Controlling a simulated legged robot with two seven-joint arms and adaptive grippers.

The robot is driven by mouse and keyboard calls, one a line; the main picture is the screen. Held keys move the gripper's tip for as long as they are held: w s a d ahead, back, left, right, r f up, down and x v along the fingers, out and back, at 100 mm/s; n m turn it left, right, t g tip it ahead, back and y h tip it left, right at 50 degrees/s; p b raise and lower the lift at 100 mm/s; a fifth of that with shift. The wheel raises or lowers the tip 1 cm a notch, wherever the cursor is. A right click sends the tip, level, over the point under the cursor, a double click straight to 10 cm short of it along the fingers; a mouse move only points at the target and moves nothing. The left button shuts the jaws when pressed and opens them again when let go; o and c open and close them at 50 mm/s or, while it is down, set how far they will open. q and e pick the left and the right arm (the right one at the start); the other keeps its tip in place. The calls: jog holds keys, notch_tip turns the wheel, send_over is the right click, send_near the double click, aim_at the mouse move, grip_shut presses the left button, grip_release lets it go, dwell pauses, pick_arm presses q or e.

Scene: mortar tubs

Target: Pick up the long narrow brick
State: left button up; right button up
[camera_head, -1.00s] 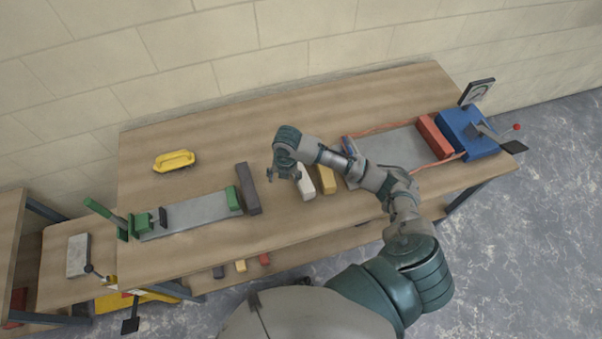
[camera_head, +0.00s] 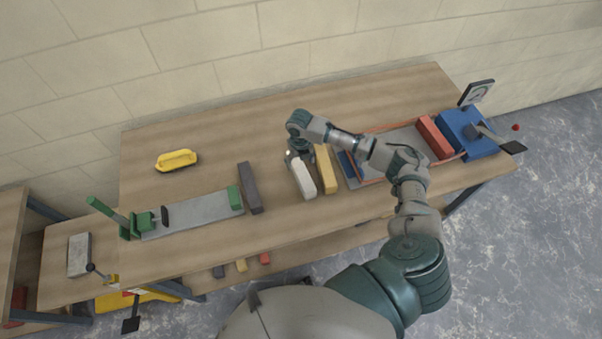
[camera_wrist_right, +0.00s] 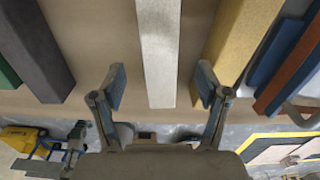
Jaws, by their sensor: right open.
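Three long bricks lie side by side on the table: a dark grey one (camera_head: 249,187), a pale white one (camera_head: 304,179) and a yellow one (camera_head: 326,170). The white brick looks the narrowest in the right wrist view (camera_wrist_right: 160,50), though they are similar. My right gripper (camera_head: 292,157) is at the far end of the white brick and partly hides it. In the wrist view its open fingers (camera_wrist_right: 160,88) stand on either side of the white brick, with gaps and nothing held. The yellow brick (camera_wrist_right: 238,40) is close to the right finger. My left gripper is not in view.
A grey plate with a green clamp (camera_head: 140,222) lies left, a yellow tool (camera_head: 176,160) behind it. A blue vise (camera_head: 464,132) and red block (camera_head: 434,137) are at the right. The table's back middle is clear.

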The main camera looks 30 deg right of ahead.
aim_at(300, 170)
jog(key=f, duration=0.3)
jog(key=shift+s+a+p, duration=0.2)
jog(key=shift+a+p, duration=0.1)
jog(key=shift+a, duration=0.05)
jog(key=shift+d+f, duration=0.15)
jog(key=shift+f, duration=0.4)
jog(key=shift+d+f, duration=0.15)
jog(key=shift+f, duration=0.4)
jog(key=shift+d+f, duration=0.2)
jog(key=shift+f, duration=0.05)
jog(key=shift+d+f, duration=0.1)
jog(key=shift+d, duration=0.1)
jog(key=shift+a, duration=0.1)
jog(key=shift+c, duration=1.4)
jog(key=shift+a, duration=0.3)
jog(key=c, duration=0.8)
jog(key=shift+a, duration=0.1)
grip_shut()
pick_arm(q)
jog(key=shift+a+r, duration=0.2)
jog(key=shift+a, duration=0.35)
pick_arm(e)
jog(key=shift+w+r, duration=0.1)
jog(key=shift+r, duration=0.15)
